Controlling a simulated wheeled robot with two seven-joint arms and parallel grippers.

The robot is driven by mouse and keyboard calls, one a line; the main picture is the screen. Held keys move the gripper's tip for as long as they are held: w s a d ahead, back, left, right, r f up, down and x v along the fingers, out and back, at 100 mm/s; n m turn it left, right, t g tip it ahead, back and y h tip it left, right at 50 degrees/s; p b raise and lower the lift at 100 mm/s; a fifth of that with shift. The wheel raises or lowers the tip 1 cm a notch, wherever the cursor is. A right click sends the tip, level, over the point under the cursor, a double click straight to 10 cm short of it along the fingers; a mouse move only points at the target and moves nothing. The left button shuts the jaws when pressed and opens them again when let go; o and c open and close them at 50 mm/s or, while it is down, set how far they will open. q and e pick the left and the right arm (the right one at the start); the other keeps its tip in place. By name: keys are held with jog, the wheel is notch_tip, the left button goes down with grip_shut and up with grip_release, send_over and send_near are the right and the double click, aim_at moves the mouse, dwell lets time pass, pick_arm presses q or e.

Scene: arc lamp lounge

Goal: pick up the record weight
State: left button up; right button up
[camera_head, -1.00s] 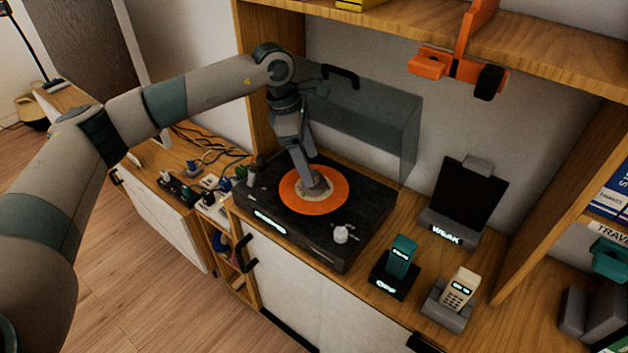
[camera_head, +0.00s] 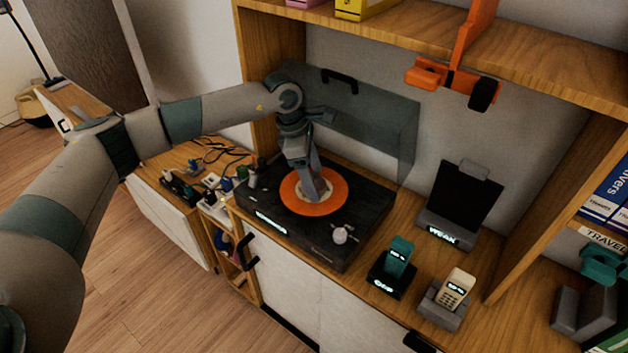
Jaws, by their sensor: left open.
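The record player (camera_head: 370,215) stands on the cabinet with an orange record (camera_head: 335,204) on its platter. My left gripper (camera_head: 318,193) comes down from above, tilted, with its tips at the pale centre label of the record. It is open. The fingers cover the middle of the record. I cannot make out a record weight clearly there; a small grey shape at the fingertips blends with them, and I cannot tell whether anything touches it. My right gripper is not in view.
A raised clear lid (camera_head: 370,125) stands behind the platter. A small white knob-like piece (camera_head: 340,235) is on the player's front right corner. To the right are a teal handset (camera_head: 398,257), a cream handset (camera_head: 457,287) and a dark tablet stand (camera_head: 464,198). An orange bracket (camera_head: 428,73) hangs above.

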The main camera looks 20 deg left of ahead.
aim_at(318, 175)
pick_arm(q)
jog(key=shift+f, duration=0.1)
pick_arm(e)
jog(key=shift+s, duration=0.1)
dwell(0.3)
pick_arm(q)
jog(key=c, duration=1.3)
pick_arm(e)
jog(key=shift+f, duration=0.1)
